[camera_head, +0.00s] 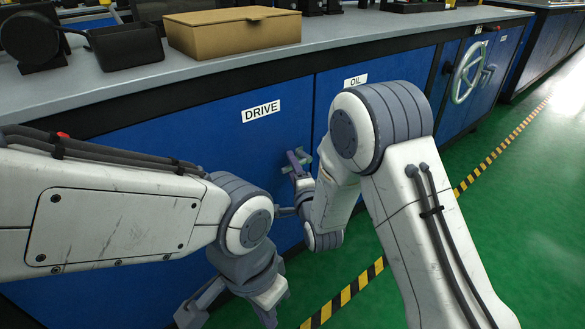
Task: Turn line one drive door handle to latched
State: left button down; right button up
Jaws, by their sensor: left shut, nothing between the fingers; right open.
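The blue door labelled DRIVE (250,150) fills the middle of the cabinet front. A small grey and purple handle fitting (296,161) is near its right edge. Its exact angle is hard to tell at this size. My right gripper (302,182) is open close to the fitting, partly hidden by my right wrist. I cannot tell whether it touches the handle. My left gripper (232,306) is shut and empty, low in front of the door, below and to the left of the handle.
The OIL door (375,75) adjoins on the right, with a round handwheel (468,72) beyond it. A cardboard box (233,32) and a black bin (126,43) stand on the grey worktop (100,85). Green floor (515,200) with a yellow-black stripe (345,295) lies in front.

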grip_shut()
dwell(1.4)
